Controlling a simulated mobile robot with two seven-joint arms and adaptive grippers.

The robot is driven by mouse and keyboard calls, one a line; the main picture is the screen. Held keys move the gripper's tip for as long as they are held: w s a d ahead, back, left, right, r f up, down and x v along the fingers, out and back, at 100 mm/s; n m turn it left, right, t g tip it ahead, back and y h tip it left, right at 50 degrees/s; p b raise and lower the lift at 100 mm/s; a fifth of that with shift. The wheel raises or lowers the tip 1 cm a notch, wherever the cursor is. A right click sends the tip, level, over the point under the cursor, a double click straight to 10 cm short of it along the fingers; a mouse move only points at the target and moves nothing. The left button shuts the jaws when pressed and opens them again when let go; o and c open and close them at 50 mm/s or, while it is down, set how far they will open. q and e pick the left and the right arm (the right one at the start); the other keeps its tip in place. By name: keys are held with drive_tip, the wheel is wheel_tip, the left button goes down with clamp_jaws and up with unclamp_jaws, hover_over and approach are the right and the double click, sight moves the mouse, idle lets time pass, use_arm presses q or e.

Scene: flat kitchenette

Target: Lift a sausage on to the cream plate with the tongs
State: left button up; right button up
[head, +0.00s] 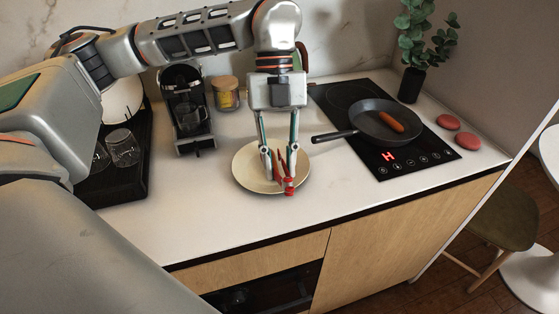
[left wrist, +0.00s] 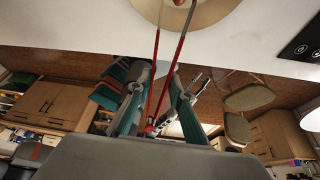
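An orange-brown sausage (head: 391,122) lies in a dark frying pan (head: 372,128) on the cooktop. The cream plate (head: 244,172) lies on the white counter left of the pan, with no sausage visible on it. My left gripper (head: 279,177) points down over the plate. Its fingers are closed around red tongs (head: 284,184). In the left wrist view the tongs (left wrist: 167,80) run between the two fingertips (left wrist: 160,78), their arms slightly apart. The plate (left wrist: 216,12) shows in part at the top of that view. My right gripper is not in view.
The pan handle (head: 334,136) points left toward the plate. A black cooktop (head: 411,164) surrounds the pan, with two red discs (head: 467,141) and a potted plant (head: 412,85) beyond. A coffee machine (head: 187,108), a jar (head: 226,93) and a glass (head: 123,148) stand left.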

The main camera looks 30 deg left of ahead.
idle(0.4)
use_arm(q)
wheel_tip(320, 180, up, 10)
drive_tip(key=p, duration=0.5)
idle(0.6)
